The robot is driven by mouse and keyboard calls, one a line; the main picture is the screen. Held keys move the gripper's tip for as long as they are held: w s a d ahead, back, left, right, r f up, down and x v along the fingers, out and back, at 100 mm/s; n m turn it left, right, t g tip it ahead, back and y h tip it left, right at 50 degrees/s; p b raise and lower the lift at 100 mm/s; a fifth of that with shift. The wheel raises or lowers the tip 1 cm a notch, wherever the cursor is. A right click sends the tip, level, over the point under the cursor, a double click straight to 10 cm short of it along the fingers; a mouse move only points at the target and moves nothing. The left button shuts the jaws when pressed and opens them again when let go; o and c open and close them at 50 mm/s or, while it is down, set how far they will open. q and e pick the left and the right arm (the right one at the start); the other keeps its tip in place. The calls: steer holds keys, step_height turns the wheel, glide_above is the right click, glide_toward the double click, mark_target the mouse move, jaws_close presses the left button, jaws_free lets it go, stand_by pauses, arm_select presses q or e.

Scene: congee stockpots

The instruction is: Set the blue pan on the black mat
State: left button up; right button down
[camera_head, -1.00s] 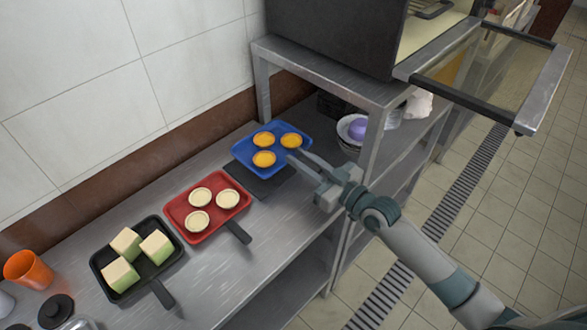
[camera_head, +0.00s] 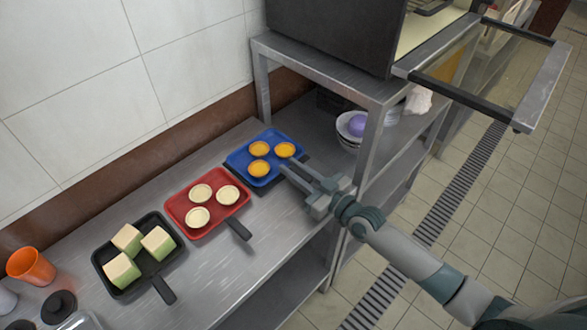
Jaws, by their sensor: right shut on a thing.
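The blue pan (camera_head: 240,161) holds several small items, three golden tarts (camera_head: 259,149), and sits at the far end of the metal counter. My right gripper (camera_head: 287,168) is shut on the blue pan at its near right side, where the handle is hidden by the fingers. The black mat (camera_head: 262,185) lies under the pan and is mostly covered; only dark strips show along its edges. The pan looks level over it. I cannot tell whether it touches the mat. My left gripper is not in view.
A red pan (camera_head: 178,211) with pale tart shells is just left of the blue pan. A black pan (camera_head: 104,262) with green-white blocks and an orange cup (camera_head: 31,267) stand further left. A shelf post (camera_head: 371,150) and bowls (camera_head: 348,128) are to the right.

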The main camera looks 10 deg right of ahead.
stand_by(0.3)
steer(key=c, duration=1.6)
jaws_free()
steer(key=shift+s, duration=0.1)
steer(key=b+v, duration=0.2)
steer(key=v, duration=0.8)
steer(key=shift+s+d+f, duration=0.1)
steer(key=shift+s+d, duration=0.05)
steer(key=shift+s, duration=0.05)
steer(key=shift+s+d+b, duration=0.35)
steer(key=shift+s+d, duration=0.05)
steer(key=shift+s, duration=0.15)
